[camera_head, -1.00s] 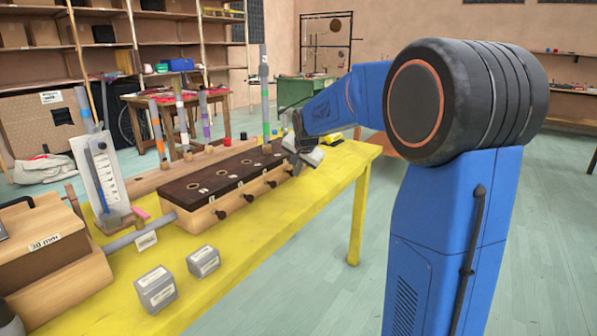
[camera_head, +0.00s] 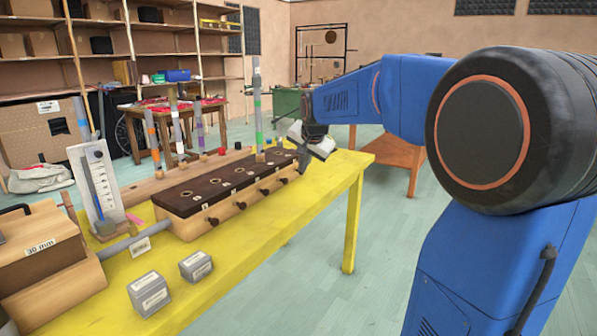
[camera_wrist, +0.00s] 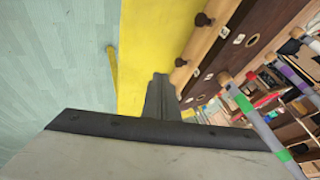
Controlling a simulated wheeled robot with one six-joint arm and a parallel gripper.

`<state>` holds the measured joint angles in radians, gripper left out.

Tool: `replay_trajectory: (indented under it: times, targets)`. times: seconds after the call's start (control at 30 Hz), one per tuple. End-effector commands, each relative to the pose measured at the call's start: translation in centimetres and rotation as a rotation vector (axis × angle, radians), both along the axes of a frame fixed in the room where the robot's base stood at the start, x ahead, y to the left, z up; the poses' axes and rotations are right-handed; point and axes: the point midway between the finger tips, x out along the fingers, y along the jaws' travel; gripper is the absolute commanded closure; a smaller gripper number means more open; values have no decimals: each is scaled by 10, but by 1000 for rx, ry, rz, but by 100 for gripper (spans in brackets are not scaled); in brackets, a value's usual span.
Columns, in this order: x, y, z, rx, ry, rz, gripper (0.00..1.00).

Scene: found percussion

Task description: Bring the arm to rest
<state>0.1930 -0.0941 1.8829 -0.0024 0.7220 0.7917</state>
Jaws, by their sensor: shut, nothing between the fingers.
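My gripper (camera_head: 302,158) is at the end of my blue arm, near the right end of the dark-topped wooden block (camera_head: 232,183) on the yellow table (camera_head: 262,232). In the wrist view its fingers (camera_wrist: 161,80) are together with nothing between them. The block has holes along its top and several dark knobs on its front. In the wrist view the block (camera_wrist: 236,45) lies to the right of the fingers, with the yellow table edge (camera_wrist: 140,50) beside it. I cannot tell the exact gap between fingers and block.
Two grey labelled blocks (camera_head: 149,293) sit at the table's front left. A white gauge stand (camera_head: 97,188) and a wooden box (camera_head: 38,245) stand further left. A tube with green bands (camera_head: 258,110) stands behind the block. Open floor (camera_head: 400,220) lies to the right of the table.

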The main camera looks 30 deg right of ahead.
Motion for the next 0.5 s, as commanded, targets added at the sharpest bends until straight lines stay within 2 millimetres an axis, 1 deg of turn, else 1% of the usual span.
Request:
replay_trajectory:
  times: [0.27, 0.37, 0.47, 0.5]
  targets:
    - [-7, 3, 3, -4, 2, 8, 100]
    - [-23, 11, 2, -19, 13, 40, 100]
    - [-53, 25, -1, -49, 31, 101, 100]
    - [-68, 31, -4, -63, 43, 131, 100]
